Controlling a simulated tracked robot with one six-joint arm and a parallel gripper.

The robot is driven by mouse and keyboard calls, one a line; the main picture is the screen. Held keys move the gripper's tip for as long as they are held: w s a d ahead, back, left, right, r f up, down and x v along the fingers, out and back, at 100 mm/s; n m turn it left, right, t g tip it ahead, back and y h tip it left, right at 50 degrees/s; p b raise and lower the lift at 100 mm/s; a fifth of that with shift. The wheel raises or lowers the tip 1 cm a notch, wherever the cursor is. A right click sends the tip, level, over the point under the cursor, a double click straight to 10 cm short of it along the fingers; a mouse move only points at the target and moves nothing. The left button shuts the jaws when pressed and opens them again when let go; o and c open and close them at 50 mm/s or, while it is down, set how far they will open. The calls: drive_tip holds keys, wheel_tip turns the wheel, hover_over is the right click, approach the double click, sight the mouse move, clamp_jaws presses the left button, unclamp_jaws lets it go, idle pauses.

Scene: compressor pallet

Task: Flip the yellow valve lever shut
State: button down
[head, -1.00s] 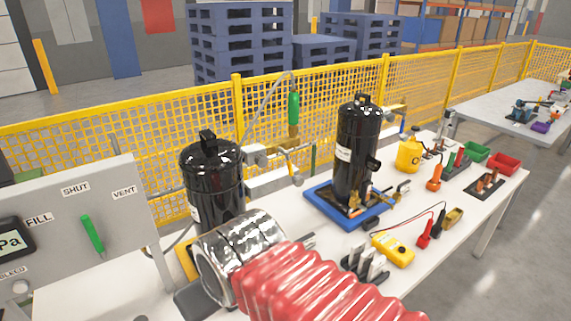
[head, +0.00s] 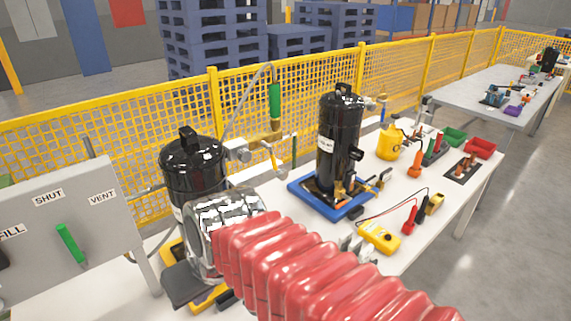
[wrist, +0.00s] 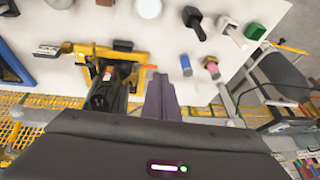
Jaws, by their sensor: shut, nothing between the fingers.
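A small yellow-orange lever-like part (head: 267,151) shows on the pipework right of the left black compressor (head: 190,165); I cannot tell whether it is the valve lever or how it is set. In the wrist view, a yellow frame (wrist: 80,48) surrounds part of a dark cylindrical thing (wrist: 104,92). My gripper (wrist: 159,80) shows there as dark fingers together, empty, just right of the yellow frame; contact cannot be judged. In the head view, my silver cuff and red sleeve hide the lower part of the left compressor, and the fingers are not clear.
A panel (head: 75,220) with a green lever stands at left. The right compressor (head: 339,145) stands in a blue tray (head: 305,200). A yellow meter (head: 380,238) and tools lie on the white bench (head: 425,190). A yellow mesh fence (head: 120,140) runs behind.

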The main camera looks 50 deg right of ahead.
drive_tip(key=w+d+m+t+y, duration=0.3)
drive_tip(key=w+d+m, duration=0.1)
drive_tip(key=w+d, duration=0.4)
drive_tip(key=w+d+m+t+y, duration=0.3)
drive_tip(key=w+d+m, duration=0.25)
drive_tip(key=d, duration=0.45)
drive_tip(key=s+d+m+t+h, duration=0.2)
drive_tip(key=d+m+t+h, duration=0.1)
drive_tip(key=d, duration=1)
drive_tip(key=s+d+m+t+h, duration=0.3)
drive_tip(key=d+t+h, duration=0.1)
drive_tip(key=d, duration=1)
drive_tip(key=shift+s+d+r+h, duration=0.2)
drive_tip(key=shift+d+h, duration=0.1)
drive_tip(key=shift+h, duration=0.2)
drive_tip(key=shift+w, duration=0.15)
drive_tip(key=w+a+f, duration=0.1)
drive_tip(key=w+a, duration=0.2)
drive_tip(key=w, duration=0.8)
